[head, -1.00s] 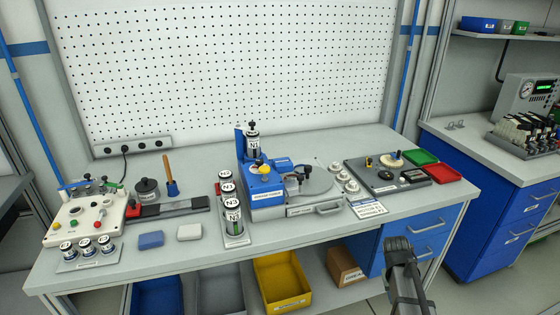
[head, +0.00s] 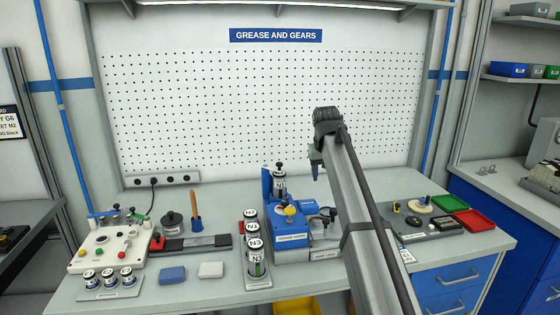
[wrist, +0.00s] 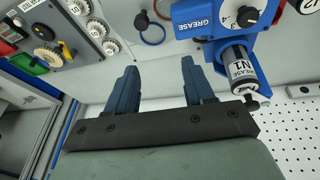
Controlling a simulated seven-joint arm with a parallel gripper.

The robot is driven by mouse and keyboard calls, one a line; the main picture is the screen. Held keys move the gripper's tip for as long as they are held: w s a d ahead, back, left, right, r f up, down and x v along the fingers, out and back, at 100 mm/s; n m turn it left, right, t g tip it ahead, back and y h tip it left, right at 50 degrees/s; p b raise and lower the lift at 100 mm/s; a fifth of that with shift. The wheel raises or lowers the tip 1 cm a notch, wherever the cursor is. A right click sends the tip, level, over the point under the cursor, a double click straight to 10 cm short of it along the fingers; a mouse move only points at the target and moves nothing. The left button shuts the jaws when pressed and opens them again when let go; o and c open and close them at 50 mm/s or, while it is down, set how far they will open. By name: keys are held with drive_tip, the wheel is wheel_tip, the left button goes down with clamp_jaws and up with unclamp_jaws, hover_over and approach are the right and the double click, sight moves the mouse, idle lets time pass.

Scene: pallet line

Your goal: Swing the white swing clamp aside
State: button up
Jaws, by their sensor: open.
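The white swing clamp cannot be picked out with certainty. The blue grease unit (head: 290,228) stands mid-bench with an N1 cartridge (head: 280,183) upright at its back. Small dark fittings (head: 327,214) show on its right side; my arm hides much of the grey part there. In the wrist view the grease unit (wrist: 205,22) is at the upper right, with the N1 cartridge (wrist: 238,68) beside it and a dark knob (wrist: 141,20) to its left. My gripper (head: 316,163) is above and behind the unit; in the wrist view it (wrist: 157,68) is open and empty.
A cream control box (head: 108,250) is further left. A grey gear plate (head: 425,222) and green (head: 449,203) and red (head: 480,222) trays are to the right. The pegboard (head: 240,110) rises behind.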

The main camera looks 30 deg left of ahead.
drive_tip(key=n+y, duration=0.1)
drive_tip(key=y, duration=0.1)
approach(279, 163)
drive_tip(key=x, duration=0.8)
drive_tip(key=shift+w+d, duration=0.1)
drive_tip(key=shift+c, duration=0.2)
clamp_jaws()
